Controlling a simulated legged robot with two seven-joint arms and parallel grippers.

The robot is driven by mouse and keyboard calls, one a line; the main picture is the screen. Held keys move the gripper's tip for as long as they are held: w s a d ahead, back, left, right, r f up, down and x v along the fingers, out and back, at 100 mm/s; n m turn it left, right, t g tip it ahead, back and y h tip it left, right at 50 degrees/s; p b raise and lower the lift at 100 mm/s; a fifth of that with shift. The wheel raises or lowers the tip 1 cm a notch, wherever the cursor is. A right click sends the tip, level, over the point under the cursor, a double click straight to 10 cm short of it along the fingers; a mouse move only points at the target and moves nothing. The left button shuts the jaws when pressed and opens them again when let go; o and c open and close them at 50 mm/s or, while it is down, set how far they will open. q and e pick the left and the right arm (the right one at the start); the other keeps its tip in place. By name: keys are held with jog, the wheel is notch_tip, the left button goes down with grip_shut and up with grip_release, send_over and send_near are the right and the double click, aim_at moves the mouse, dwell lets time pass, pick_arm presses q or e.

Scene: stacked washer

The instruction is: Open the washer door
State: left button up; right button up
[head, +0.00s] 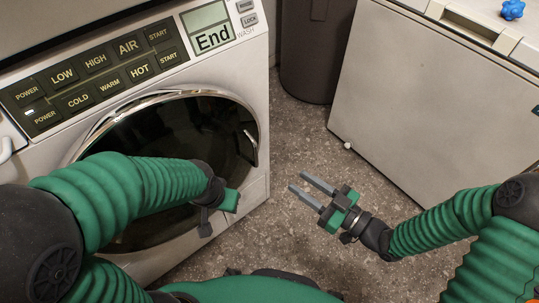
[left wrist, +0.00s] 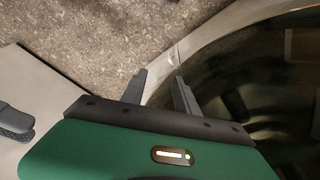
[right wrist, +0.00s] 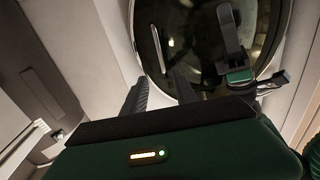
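The washer (head: 262,90) stands at the left of the head view. Its round door (head: 205,125) has dark glass and a shiny rim, and looks shut. My left arm hides its lower left part. My left gripper (head: 222,208) is in front of the door's lower right side. In the left wrist view its fingers (left wrist: 160,78) are apart with nothing between them, near the pale rim; contact cannot be told. My right gripper (head: 304,186) is open and empty, over the floor right of the washer. The right wrist view also shows the door (right wrist: 175,30) beyond its parted fingers.
A control panel (head: 95,70) with several buttons and a display reading "End" (head: 210,28) is above the door. A dark bin (head: 315,50) stands at the back. A pale chest (head: 430,100) with a blue object (head: 512,9) on top is at right. Speckled floor (head: 300,145) is clear between.

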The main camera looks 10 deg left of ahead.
aim_at(257, 154)
jog(key=b+x, duration=0.5)
jog(key=x, duration=1)
jog(key=shift+a+f, duration=0.1)
jog(key=shift+a, duration=0.15)
jog(key=shift+w+a, duration=0.15)
jog(key=shift+a, duration=0.15)
grip_shut()
